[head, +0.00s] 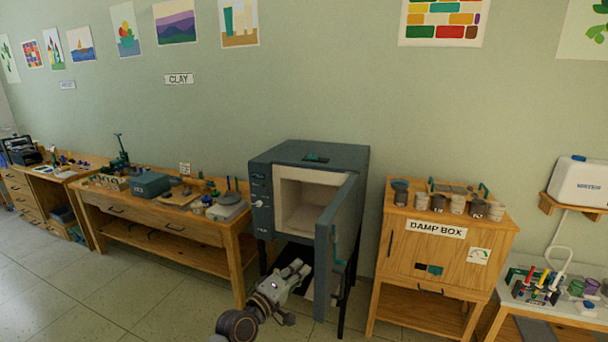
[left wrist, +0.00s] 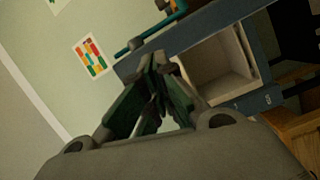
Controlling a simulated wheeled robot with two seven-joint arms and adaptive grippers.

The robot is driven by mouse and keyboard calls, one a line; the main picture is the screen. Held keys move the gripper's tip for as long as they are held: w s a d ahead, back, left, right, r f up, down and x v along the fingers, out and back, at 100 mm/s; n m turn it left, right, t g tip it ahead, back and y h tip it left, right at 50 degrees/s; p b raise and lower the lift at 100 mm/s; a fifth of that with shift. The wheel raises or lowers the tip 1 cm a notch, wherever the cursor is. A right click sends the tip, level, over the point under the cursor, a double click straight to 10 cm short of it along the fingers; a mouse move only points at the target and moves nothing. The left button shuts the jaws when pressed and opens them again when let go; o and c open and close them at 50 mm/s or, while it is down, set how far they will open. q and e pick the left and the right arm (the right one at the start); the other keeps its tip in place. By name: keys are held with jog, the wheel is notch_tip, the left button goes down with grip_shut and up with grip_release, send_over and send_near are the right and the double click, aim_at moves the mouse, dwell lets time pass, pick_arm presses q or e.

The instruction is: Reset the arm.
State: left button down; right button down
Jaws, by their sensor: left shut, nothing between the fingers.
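My left gripper (head: 301,269) is low in front of the kiln-like oven (head: 262,190) in the head view, just left of its open door (head: 338,245). Its fingers are shut with nothing between them. In the left wrist view the closed fingertips (left wrist: 158,62) point toward the oven (left wrist: 214,62), whose pale chamber stands open and looks empty. I cannot tell from the views whether the fingers touch the oven or its door. My right gripper is in neither view.
A wooden clay table (head: 172,233) with tools and a teal box stands left of the oven. A wooden damp box cabinet (head: 441,255) with several jars on top stands right of the door. A white-topped table (head: 562,310) is at the far right. Tiled floor (head: 130,300) lies open at front left.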

pick_arm(q)
jog(key=w+a+f+m+g+y, duration=0.1)
jog(key=w+a+f+m+y, duration=0.25)
jog(key=f, duration=0.75)
jog(key=a+f+m+y, duration=0.2)
jog(key=a+f+m, duration=0.3)
jog(key=f, duration=0.7)
jog(key=s+a+f+m+g+y, duration=0.1)
jog(key=s+a+f, duration=0.2)
jog(key=f, duration=0.5)
jog(key=s+a+f+g+y, duration=0.1)
jog(key=s+a+f+g, duration=0.15)
jog(key=f, duration=0.45)
jog(key=s+a+f+m+g+y, duration=0.15)
jog(key=s+a+f, duration=0.25)
jog(key=f, duration=0.4)
jog(key=s+a+f+g+y, duration=0.1)
jog(key=s+a+f+g, duration=0.15)
jog(key=s+f, duration=0.8)
jog(key=s+a+f+g+y, duration=0.1)
jog(key=s+a+f, duration=0.3)
jog(key=s+f, duration=0.65)
jog(key=s+f+g, duration=0.2)
jog(key=s, duration=1.3)
jog(key=s+f+g, duration=0.2)
jog(key=s, duration=1.2)
jog(key=shift+s+a+n, duration=0.2)
jog(key=shift+s+n, duration=0.2)
